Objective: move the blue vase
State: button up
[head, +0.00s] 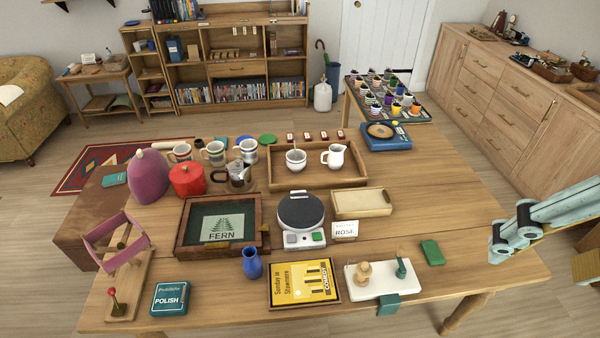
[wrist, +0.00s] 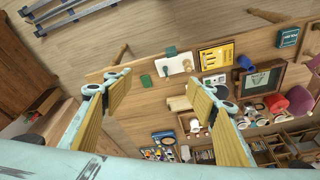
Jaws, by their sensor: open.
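The blue vase (head: 252,263) stands upright near the front edge of the wooden table, between the fern picture tray and the yellow comedy case. In the wrist view the vase (wrist: 244,62) is a small blue shape at the upper right, well away from the fingers. My gripper (wrist: 162,88) is open and empty, its two fingers spread wide with yellowish pads. In the head view part of it shows at the right edge, above and beside the table's right end, far from the vase.
Near the vase are the yellow comedy case (head: 304,283), the fern tray (head: 182,247), a kitchen scale (head: 302,240) and a polish tin (head: 170,299). A white board (head: 408,284) with small pieces lies to the right. The table's right part is mostly clear.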

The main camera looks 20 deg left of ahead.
jog(key=shift+m+g+y, duration=0.3)
jog(key=shift+g+y, duration=0.2)
jog(key=shift+g, duration=0.3)
jog(key=w+a, duration=0.1)
jog(key=w, duration=0.1)
jog(key=w+a, duration=0.1)
jog(key=w, duration=0.1)
jog(key=w+a, duration=0.2)
jog(key=shift+w+f, duration=0.15)
jog(key=shift+w, duration=0.15)
grip_shut()
jog(key=w+a+f+m+g+y, duration=0.1)
jog(key=w+a+f+g, duration=0.1)
jog(key=w+a+f, duration=0.55)
jog(key=w+a+f+m+g+y, duration=0.1)
jog(key=w+a+f+g, duration=0.25)
jog(key=w+a, duration=0.65)
jog(key=w+a+f+m+g, duration=0.1)
jog(key=w+a+f, duration=0.1)
jog(key=a+f, duration=0.5)
jog(key=w+a+f+g, duration=0.2)
jog(key=a+f, duration=0.4)
jog(key=f, duration=0.6)
jog(key=w+a+f+m+g, duration=0.1)
jog(key=w+a+f, duration=0.1)
jog(key=a+f, duration=0.5)
notch_tip(320, 180, down, 4)
jog(key=shift+w+a+r+m+y, duration=0.15)
jog(key=shift+a+m+y, duration=0.15)
jog(key=shift+a+y, duration=0.1)
